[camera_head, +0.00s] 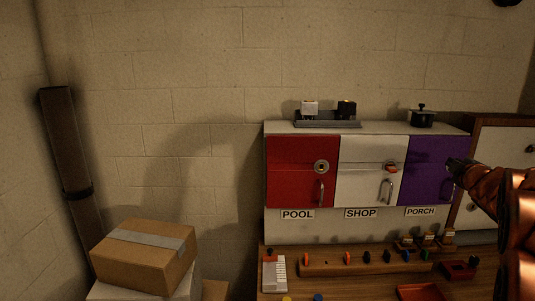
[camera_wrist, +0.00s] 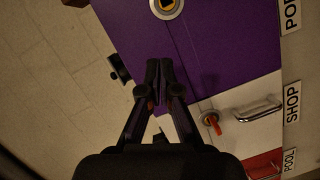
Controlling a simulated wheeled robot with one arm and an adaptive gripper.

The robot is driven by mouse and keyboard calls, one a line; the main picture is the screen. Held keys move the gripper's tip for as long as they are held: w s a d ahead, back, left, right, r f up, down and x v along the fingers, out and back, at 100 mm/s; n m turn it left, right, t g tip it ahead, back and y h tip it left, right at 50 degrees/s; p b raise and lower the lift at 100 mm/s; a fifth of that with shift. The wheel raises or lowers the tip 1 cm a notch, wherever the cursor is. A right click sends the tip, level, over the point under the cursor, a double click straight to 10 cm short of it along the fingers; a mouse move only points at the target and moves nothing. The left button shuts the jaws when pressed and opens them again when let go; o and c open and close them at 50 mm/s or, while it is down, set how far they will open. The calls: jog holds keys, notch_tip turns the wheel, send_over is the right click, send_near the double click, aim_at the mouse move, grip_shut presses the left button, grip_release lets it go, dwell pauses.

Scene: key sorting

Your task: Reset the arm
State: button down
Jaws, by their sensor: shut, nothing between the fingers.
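My gripper (camera_head: 457,165) is at the right in the head view, in front of the purple door above the PORCH label. It is shut and empty; in the wrist view its fingertips (camera_wrist: 159,62) meet over the purple door (camera_wrist: 215,50). The arm is raised and bent, and enters from the right edge of the head view. The gripper hides part of the purple door (camera_head: 425,165) and its lock in the head view. The wrist view shows that lock (camera_wrist: 166,6) at the top, apart from the fingers.
A red door (camera_head: 290,170) and a white door (camera_head: 365,165) stand left of the purple one. An orange-red key head (camera_head: 392,168) sits at the white door's lock. Below, a wooden rack (camera_head: 325,268) holds several coloured pieces. A cardboard box (camera_head: 140,262) stands at the left.

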jog(key=s+a+f+m+g+y, duration=0.1)
jog(key=s+a+f+m+g, duration=0.2)
jog(key=s+a+f+g, duration=0.3)
jog(key=s+a+f+m+g+y+p, duration=0.1)
jog(key=s+a+f+m+g, duration=0.3)
jog(key=s+a, duration=1.2)
jog(key=s+a+f+m+g+y, duration=0.2)
jog(key=s+a+f+g, duration=0.5)
jog(key=s, duration=1.8)
jog(key=a+f+m, duration=0.1)
jog(key=a+f, duration=0.3)
jog(key=shift+s+m+g+p, duration=0.35)
jog(key=shift+m+g, duration=0.05)
